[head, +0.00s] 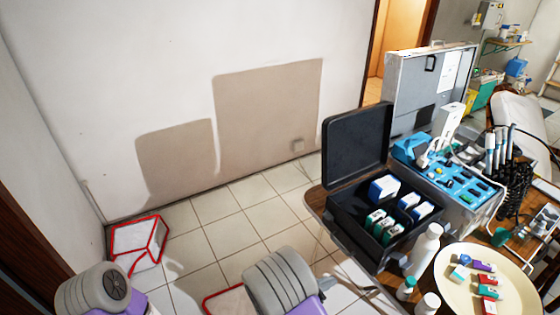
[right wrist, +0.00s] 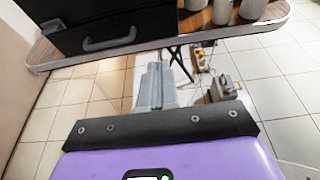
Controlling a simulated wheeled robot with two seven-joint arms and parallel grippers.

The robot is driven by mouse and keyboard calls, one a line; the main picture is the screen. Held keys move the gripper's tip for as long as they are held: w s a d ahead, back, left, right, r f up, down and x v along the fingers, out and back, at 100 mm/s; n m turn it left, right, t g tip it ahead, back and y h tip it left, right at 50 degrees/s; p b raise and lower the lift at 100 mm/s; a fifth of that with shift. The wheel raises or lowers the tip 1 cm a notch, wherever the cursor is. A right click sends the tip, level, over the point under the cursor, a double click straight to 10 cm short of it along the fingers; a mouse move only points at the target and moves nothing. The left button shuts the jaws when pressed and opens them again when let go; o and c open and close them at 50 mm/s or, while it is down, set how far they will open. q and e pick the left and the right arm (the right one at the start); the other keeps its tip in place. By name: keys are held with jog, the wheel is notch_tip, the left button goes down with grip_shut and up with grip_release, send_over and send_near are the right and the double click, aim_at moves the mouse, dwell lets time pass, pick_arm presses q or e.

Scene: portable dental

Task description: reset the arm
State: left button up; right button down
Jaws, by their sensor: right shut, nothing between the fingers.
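My right gripper (right wrist: 155,85) shows in the right wrist view as grey fingers closed together, with nothing held between them. It is in front of and below the table edge, over the tiled floor. In the head view my right arm, a grey ribbed joint with purple below, comes up at the bottom centre; its fingertips are not clearly shown there. My left arm's grey and purple joint is at the bottom left, and the left gripper is out of frame.
A wooden table (head: 316,199) at the right holds an open black case (head: 357,150), a blue-topped dental unit (head: 455,178), white bottles (head: 425,250) and a cream plate (head: 453,296) with small coloured items.

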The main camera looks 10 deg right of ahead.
jog(key=s+a+f+m+g+y, duration=0.2)
jog(key=s+f+m+g+y, duration=0.4)
jog(key=s, duration=0.4)
jog(key=s+a+f+m+g+y, duration=0.2)
jog(key=s+f+m+g+y, duration=0.15)
jog(key=s+f, duration=0.55)
jog(key=w+a+m+t+y+p, duration=0.1)
jog(key=a+m+t+y, duration=0.3)
jog(key=m, duration=1.2)
jog(key=a+y, duration=0.3)
jog(key=y, duration=0.1)
jog(key=shift+w+f, duration=0.25)
jog(key=shift+w, duration=0.15)
jog(key=shift+t, duration=0.25)
